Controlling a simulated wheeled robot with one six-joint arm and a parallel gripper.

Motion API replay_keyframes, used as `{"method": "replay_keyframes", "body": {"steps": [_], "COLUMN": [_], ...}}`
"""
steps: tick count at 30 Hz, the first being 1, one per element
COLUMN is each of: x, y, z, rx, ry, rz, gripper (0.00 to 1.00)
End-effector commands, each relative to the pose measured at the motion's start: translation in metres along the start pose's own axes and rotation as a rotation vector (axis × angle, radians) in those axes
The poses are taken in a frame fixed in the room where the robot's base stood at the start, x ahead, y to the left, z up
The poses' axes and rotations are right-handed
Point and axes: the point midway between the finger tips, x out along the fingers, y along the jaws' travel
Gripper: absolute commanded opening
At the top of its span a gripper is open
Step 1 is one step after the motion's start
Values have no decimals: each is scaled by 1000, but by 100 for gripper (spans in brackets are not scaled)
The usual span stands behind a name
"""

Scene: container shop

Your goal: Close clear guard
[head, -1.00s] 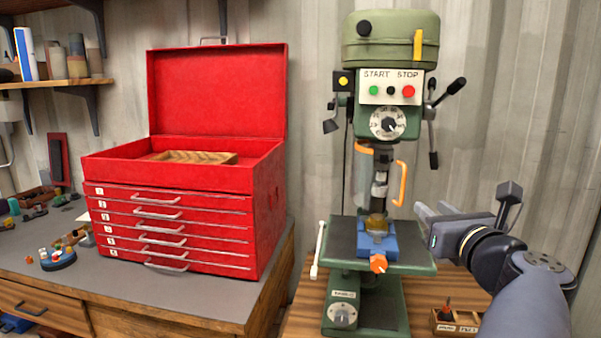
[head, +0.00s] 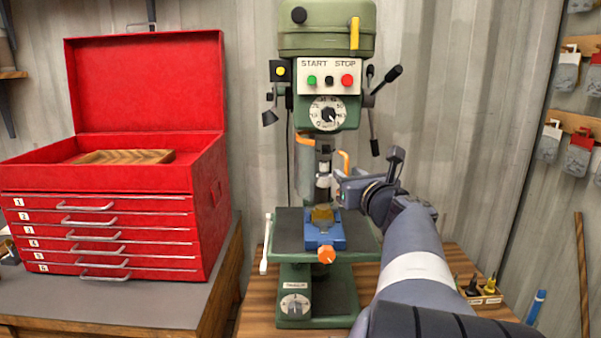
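The clear guard (head: 305,163) is a see-through panel with orange trim, on the green drill press (head: 326,30) below its dial. Its orange handle (head: 344,160) shows right of the chuck, its lower part hidden behind my gripper. My gripper (head: 338,188) points left at the right side of the spindle, close to the handle. Its fingers look apart, with nothing seen between them. I cannot tell whether it touches the handle.
A blue vise (head: 325,232) with an orange knob stands on the press table (head: 288,230) below my gripper. Feed levers (head: 386,82) stick out above it. A red tool chest (head: 110,235) with an open lid stands left. A small wooden tool holder (head: 484,294) is at right.

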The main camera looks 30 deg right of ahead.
Motion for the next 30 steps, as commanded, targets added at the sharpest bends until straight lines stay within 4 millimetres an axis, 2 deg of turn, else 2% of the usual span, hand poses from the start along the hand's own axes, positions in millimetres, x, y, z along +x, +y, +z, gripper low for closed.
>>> {"method": "replay_keyframes", "body": {"steps": [10,21,30], "x": [4,4,4], "y": [0,0,0], "z": [0,0,0], "rx": [-1,-1,-1], "ry": [-1,0,0], "rz": [0,0,0], "gripper": [30,1,0]}}
